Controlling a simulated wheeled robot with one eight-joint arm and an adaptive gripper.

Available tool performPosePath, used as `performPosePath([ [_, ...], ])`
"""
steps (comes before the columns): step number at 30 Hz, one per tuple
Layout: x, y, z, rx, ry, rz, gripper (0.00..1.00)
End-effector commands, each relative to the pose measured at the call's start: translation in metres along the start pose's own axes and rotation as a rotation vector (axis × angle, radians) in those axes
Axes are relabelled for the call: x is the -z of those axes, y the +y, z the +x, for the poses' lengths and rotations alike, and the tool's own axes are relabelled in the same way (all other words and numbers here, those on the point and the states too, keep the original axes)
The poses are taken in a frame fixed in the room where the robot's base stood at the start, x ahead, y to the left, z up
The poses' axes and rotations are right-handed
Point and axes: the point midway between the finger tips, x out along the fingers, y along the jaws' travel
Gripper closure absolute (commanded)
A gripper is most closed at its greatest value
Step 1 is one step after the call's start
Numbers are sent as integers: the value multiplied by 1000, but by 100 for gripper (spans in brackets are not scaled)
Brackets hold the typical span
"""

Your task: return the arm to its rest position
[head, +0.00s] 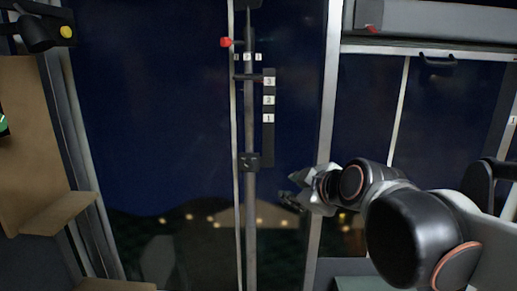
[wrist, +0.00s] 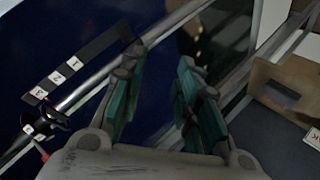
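My arm reaches in from the lower right in the head view. Nothing shows between the fingers. The gripper appears clear of the pole, though the exact distance cannot be told.
The pole carries a number strip (head: 268,140) marked 1, 2 and 3 and a red knob (head: 226,42). A tan panel (head: 35,140) stands at the left. A grey overhead cabinet (head: 430,20) and dark doors (head: 440,120) are at the right.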

Motion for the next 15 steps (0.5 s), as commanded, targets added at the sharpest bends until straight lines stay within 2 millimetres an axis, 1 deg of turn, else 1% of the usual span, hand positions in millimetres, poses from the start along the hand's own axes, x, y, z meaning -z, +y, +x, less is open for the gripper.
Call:
performPosePath([
  [1,-29,-25,4,12,-27,58,70],
  [5,-82,-68,0,39,-102,221,70],
  [6,-98,-82,-1,44,-127,271,70],
  [8,-123,-102,-3,49,-166,348,70],
  [9,-140,-116,-4,51,-193,399,70],
  [11,-165,-137,-5,49,-234,476,70],
  [12,-181,-151,-6,46,-261,528,70],
  [14,-206,-172,-8,38,-304,607,70],
  [15,-223,-185,-9,31,-333,658,70],
])
